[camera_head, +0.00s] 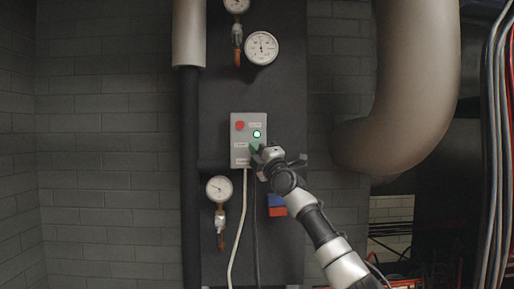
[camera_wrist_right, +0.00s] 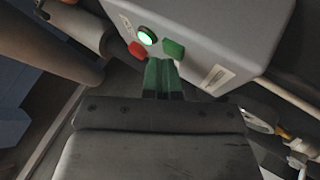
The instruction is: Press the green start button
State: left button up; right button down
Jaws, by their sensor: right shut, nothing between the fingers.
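A light grey control box (camera_head: 240,150) is mounted on the dark panel; it also shows in the wrist view (camera_wrist_right: 235,30). It carries a red button (camera_wrist_right: 136,48), a glowing round green light (camera_wrist_right: 147,35) and a square green button (camera_wrist_right: 173,49). My right gripper (camera_wrist_right: 161,62) is shut and empty, its green fingertips close to the green button's lower edge in the wrist view. I cannot tell whether they touch it. In the head view the right gripper (camera_head: 258,151) reaches the box's lower right and partly hides its face. My left gripper is not in view.
Pressure gauges hang above (camera_head: 262,48) and below left (camera_head: 219,189) of the box. A thick pipe (camera_head: 425,90) bends down on the right. A white cable (camera_head: 238,230) hangs below the box. Coloured cables (camera_head: 497,150) run along the far right.

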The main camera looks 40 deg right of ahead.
jog(key=shift+b, duration=0.35)
dwell(0.5)
jog(key=shift+s+a+p, duration=0.1)
jog(key=shift+p, duration=0.95)
jog(key=shift+s+a+p, duration=0.3)
jog(key=shift+s+p, duration=0.15)
jog(key=shift+p, duration=0.4)
jog(key=s+a+b, duration=0.3)
jog(key=b, duration=0.2)
jog(key=shift+s+a, duration=0.1)
jog(key=shift+s, duration=0.3)
